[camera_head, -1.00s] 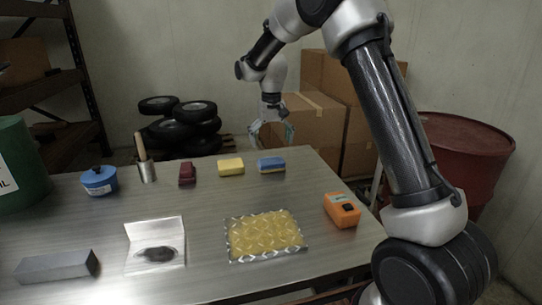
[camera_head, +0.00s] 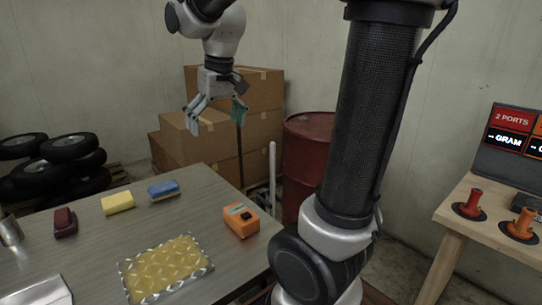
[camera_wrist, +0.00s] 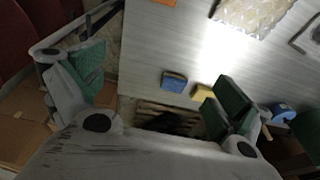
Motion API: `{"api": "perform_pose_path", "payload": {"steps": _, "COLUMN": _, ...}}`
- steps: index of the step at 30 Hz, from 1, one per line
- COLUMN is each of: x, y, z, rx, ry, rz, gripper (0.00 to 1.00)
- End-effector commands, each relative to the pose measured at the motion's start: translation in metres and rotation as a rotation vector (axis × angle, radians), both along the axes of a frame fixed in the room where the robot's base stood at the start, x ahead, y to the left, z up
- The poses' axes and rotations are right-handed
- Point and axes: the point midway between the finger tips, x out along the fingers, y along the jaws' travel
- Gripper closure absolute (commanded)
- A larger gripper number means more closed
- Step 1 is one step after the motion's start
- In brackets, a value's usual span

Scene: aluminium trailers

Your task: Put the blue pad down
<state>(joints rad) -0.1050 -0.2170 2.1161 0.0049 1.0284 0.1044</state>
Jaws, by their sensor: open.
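The blue pad (camera_head: 163,189) lies on the grey metal table (camera_head: 82,252), near its back edge, to the right of a yellow pad (camera_head: 117,203). The blue pad also shows in the wrist view (camera_wrist: 174,83), on the table near its edge. My gripper (camera_head: 215,112) is open and empty, with its green-padded fingers apart. It hangs above and beyond the blue pad, in front of the cardboard boxes, and does not touch the pad. In the wrist view, the blue pad shows between the open fingers (camera_wrist: 158,82).
A dark red block (camera_head: 64,222), an orange device (camera_head: 240,220) and a yellow bubble-wrap sheet (camera_head: 166,267) are on the table. Cardboard boxes (camera_head: 255,95) and a red drum (camera_head: 305,160) stand behind. A wooden table (camera_head: 490,222) with red and orange spools is at right.

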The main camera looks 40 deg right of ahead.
Motion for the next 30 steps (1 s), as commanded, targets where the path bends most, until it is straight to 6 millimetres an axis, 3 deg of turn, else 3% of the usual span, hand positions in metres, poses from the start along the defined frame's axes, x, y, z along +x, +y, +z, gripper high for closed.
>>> {"api": "perform_pose_path", "payload": {"steps": 1, "x": -0.033, "y": -0.01, "z": 0.003, "rx": -0.001, "ry": -0.032, "rz": -0.005, "gripper": 0.0}}
{"api": "perform_pose_path", "payload": {"steps": 3, "x": -0.072, "y": -0.02, "z": 0.0, "rx": -0.004, "ry": -0.066, "rz": -0.006, "gripper": 0.0}}
{"api": "perform_pose_path", "payload": {"steps": 6, "x": -0.117, "y": -0.03, "z": -0.011, "rx": -0.011, "ry": -0.108, "rz": -0.006, "gripper": 0.0}}
{"api": "perform_pose_path", "payload": {"steps": 10, "x": -0.155, "y": -0.037, "z": -0.027, "rx": -0.02, "ry": -0.145, "rz": -0.006, "gripper": 0.0}}
{"api": "perform_pose_path", "payload": {"steps": 15, "x": -0.172, "y": -0.04, "z": -0.037, "rx": -0.025, "ry": -0.163, "rz": -0.007, "gripper": 0.0}}
{"api": "perform_pose_path", "payload": {"steps": 30, "x": -0.172, "y": -0.04, "z": -0.037, "rx": -0.025, "ry": -0.162, "rz": -0.007, "gripper": 0.0}}
